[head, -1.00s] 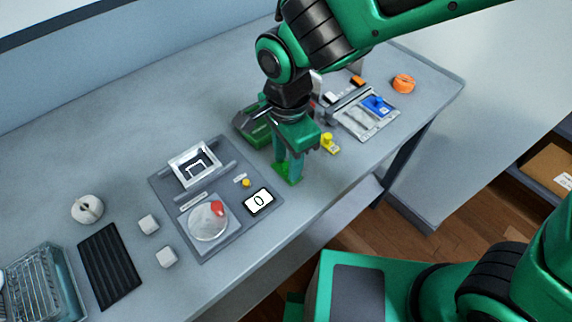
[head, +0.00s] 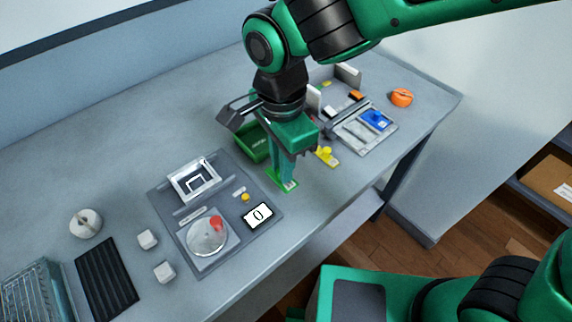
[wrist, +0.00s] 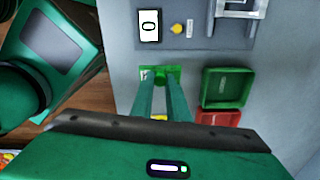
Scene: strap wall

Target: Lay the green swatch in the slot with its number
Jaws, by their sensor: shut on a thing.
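The green swatch (head: 290,184) is a small flat green plate with a knob, at the front middle of the bench in the head view. My gripper (head: 284,178) points down and is shut on its knob. The swatch also shows between the fingertips in the wrist view (wrist: 172,71). I cannot tell whether it is clear of the bench. The slotted tray (head: 350,133) stands further right, with a blue swatch (head: 375,119) in one slot and pale slots beside it. Slot numbers are too small to read. A yellow swatch (head: 327,156) lies between my gripper and that tray.
A green bin (head: 253,146) stands just behind my gripper; a red bin (wrist: 218,118) shows in the wrist view. A grey panel (head: 222,237) with a dial and a card reading 0 (head: 258,216) is at left. An orange round thing (head: 401,97) is at far right.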

